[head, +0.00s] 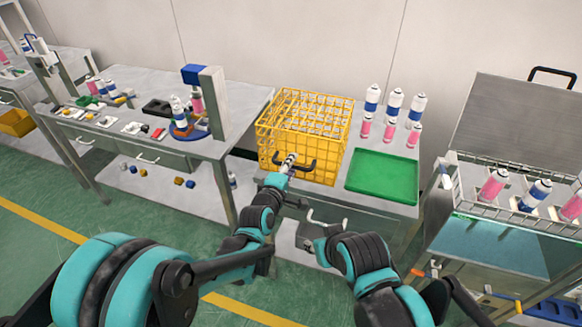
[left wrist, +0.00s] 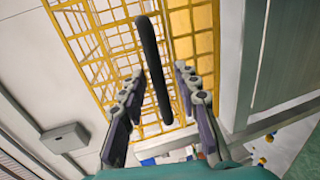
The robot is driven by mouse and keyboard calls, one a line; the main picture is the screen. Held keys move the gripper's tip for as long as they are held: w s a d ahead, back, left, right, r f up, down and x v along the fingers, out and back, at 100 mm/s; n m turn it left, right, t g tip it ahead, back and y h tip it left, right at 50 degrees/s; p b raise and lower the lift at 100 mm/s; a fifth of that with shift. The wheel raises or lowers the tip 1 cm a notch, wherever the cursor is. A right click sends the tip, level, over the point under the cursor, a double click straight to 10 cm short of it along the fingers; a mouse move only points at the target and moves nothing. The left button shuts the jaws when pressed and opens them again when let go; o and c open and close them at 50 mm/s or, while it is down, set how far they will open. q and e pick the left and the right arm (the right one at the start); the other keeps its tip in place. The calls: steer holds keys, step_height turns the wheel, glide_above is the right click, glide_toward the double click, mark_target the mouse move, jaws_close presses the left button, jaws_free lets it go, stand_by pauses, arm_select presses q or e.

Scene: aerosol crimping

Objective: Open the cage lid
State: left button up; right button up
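The yellow wire cage (head: 264,146) stands on the metal table, and its lid (head: 318,103) lies flat across the top. A black bar handle (head: 306,170) sticks out at the cage's front. My left gripper (head: 290,161) is at this handle. In the left wrist view the black handle (left wrist: 150,55) runs between the two fingers of the left gripper (left wrist: 160,72), which are spread with gaps on both sides. My right arm comes up from the lower right in the head view; its gripper is low in front of the table and its fingers are not clear.
A green tray (head: 382,177) lies right of the cage. Several white-blue and pink cans (head: 394,102) stand behind it. A crimping stand (head: 213,100) is on the left table. An open metal bath (head: 505,235) with cans in a rack stands at the right.

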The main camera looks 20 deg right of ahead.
arm_select(q)
jaws_close()
